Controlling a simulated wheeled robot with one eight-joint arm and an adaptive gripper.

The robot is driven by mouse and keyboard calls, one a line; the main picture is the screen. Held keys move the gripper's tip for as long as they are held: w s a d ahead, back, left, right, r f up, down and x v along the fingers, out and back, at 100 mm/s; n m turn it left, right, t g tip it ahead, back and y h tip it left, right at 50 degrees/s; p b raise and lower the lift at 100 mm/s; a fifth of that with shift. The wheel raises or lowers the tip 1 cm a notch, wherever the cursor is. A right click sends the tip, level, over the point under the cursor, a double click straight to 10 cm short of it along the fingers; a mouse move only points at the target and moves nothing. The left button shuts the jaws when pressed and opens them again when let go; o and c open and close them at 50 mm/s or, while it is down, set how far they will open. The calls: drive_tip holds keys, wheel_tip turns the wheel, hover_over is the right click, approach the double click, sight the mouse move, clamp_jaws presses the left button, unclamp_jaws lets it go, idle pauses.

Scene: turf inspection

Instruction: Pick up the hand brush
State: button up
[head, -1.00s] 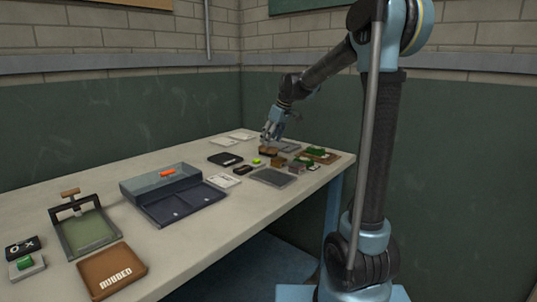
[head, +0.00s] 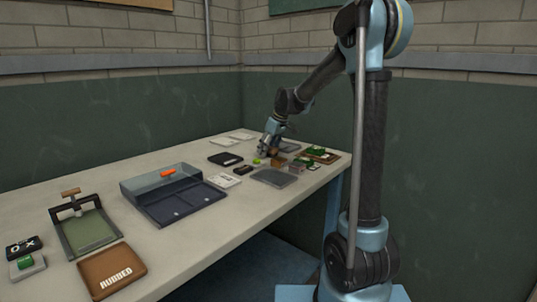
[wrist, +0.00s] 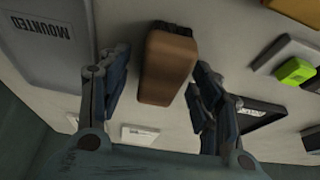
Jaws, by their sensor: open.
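The hand brush (wrist: 168,70) has a brown wooden back with a dark side and lies between my fingers in the wrist view. My gripper (wrist: 160,62) is open around it, one finger on each side. A gap shows on the left; on the right the finger is close, and I cannot tell whether it touches. In the head view my gripper (head: 268,151) is down at the far part of the table and mostly hides the brush.
A grey tray marked MOUNTED (wrist: 40,50) lies left of the brush in the wrist view. A black case (head: 225,159), a bright green item (head: 257,161), a grey plate (head: 273,178) and a brown tray with green pieces (head: 325,157) are nearby.

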drive_tip(key=shift+f, duration=0.15)
drive_tip(key=shift+s, duration=0.1)
drive_tip(key=c, duration=1.2)
wheel_tip(320, 180, up, 10)
drive_tip(key=shift+r, duration=0.2)
drive_tip(key=o, duration=0.6)
drive_tip(key=shift+c, duration=0.2)
drive_tip(key=c, duration=0.4)
